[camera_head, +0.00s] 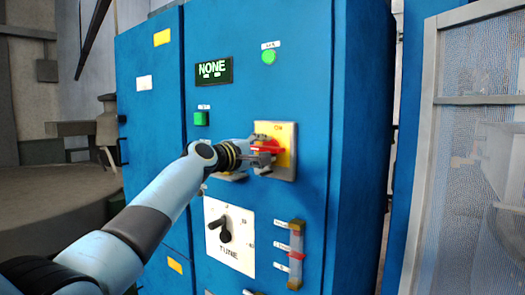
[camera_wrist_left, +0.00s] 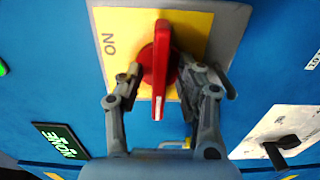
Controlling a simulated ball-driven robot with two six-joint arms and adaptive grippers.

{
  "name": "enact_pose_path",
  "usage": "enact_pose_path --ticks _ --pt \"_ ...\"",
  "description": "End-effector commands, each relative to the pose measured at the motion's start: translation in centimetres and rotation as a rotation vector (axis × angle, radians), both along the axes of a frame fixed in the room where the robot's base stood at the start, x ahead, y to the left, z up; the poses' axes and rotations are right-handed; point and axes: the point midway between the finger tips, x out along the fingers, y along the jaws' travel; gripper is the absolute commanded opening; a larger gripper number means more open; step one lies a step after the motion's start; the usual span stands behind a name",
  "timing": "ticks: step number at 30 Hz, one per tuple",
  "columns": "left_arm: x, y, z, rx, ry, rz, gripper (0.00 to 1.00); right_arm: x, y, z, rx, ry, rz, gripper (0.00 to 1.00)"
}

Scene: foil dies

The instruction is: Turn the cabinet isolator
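The isolator is a red handle (camera_head: 272,148) on a yellow plate (camera_head: 286,133) with a grey surround, on the front of the blue cabinet. In the head view the handle lies roughly level. In the left wrist view the red handle (camera_wrist_left: 161,60) stands between my fingers, with "ON" printed on the plate (camera_wrist_left: 110,25) to its left. My left gripper (camera_head: 262,152) is at the handle; in the wrist view its two fingertips (camera_wrist_left: 160,75) straddle the handle, with a small gap appearing on each side. My right gripper is not in view.
The blue cabinet (camera_head: 305,60) carries a "NONE" display (camera_head: 213,70), a green lamp (camera_head: 268,57), a green button (camera_head: 201,118), a black "TUNE" knob (camera_head: 222,228) and a red-marked slider (camera_head: 296,250). A mesh panel (camera_head: 470,160) stands at right.

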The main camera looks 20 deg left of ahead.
Motion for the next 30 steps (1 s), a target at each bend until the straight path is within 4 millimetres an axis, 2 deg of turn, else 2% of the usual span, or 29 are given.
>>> enact_pose_path --ticks 4,7,15,21,30 --pt "-0.6 0.3 -0.1 0.002 -0.001 0.0 0.36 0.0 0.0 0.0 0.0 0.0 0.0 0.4" --pt "-2.0 0.8 -0.1 0.003 0.0 0.001 0.36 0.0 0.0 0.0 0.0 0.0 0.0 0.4" --pt "-7.5 2.9 -0.2 0.004 0.001 0.002 0.36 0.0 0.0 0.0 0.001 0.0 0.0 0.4" --pt "-10.4 3.9 -0.1 0.004 0.001 0.002 0.36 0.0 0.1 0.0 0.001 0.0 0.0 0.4" --pt "-11.3 4.1 0.0 0.0 0.0 0.0 0.36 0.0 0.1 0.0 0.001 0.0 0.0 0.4"
